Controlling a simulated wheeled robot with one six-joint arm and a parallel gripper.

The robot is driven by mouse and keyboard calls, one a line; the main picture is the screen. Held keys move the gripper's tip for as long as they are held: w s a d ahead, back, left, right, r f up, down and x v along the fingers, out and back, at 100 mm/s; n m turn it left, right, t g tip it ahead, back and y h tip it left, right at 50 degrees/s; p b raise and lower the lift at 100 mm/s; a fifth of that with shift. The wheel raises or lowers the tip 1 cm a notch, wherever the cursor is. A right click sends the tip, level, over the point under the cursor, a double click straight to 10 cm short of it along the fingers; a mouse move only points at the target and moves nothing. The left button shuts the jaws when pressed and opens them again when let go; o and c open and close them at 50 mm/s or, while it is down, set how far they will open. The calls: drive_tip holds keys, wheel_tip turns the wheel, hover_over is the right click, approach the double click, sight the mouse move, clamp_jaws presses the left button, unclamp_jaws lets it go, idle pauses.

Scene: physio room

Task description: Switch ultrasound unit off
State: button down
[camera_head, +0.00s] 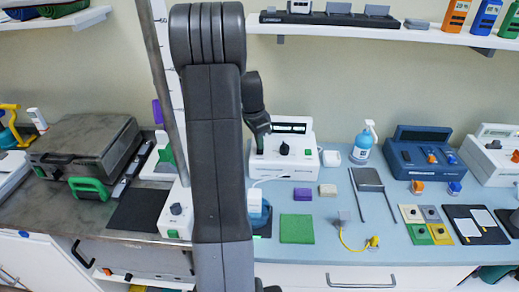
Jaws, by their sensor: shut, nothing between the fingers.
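A white unit (298,164) with a dark display strip and a black knob (284,149) stands on the counter against the wall, just right of my arm. I take it to be the ultrasound unit, but no label is readable. A small green part shows at its left front, close to my fingertips. My gripper (261,139) is shut and empty, pointing down at the left front of this unit. I cannot tell whether the fingertips touch it. My arm hides the area left of the unit.
A blue unit (405,161) and another white unit (480,164) stand to the right. A spray bottle (362,147) is between. A purple block (303,194), green cloth (297,229) and several coloured pads lie in front. A grey case (80,140) is at left. A shelf (350,29) runs above.

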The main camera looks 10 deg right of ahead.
drive_tip(key=shift+f+b, duration=0.65)
drive_tip(key=shift+f, duration=0.2)
idle(0.6)
drive_tip(key=shift+r, duration=0.1)
drive_tip(key=shift+r+p, duration=2.3)
drive_tip(key=shift+r, duration=1.15)
drive_tip(key=shift+f, duration=0.15)
wheel_tip(320, 180, down, 7)
drive_tip(key=b, duration=0.4)
drive_tip(key=shift+b, duration=0.35)
drive_tip(key=shift+r, duration=0.2)
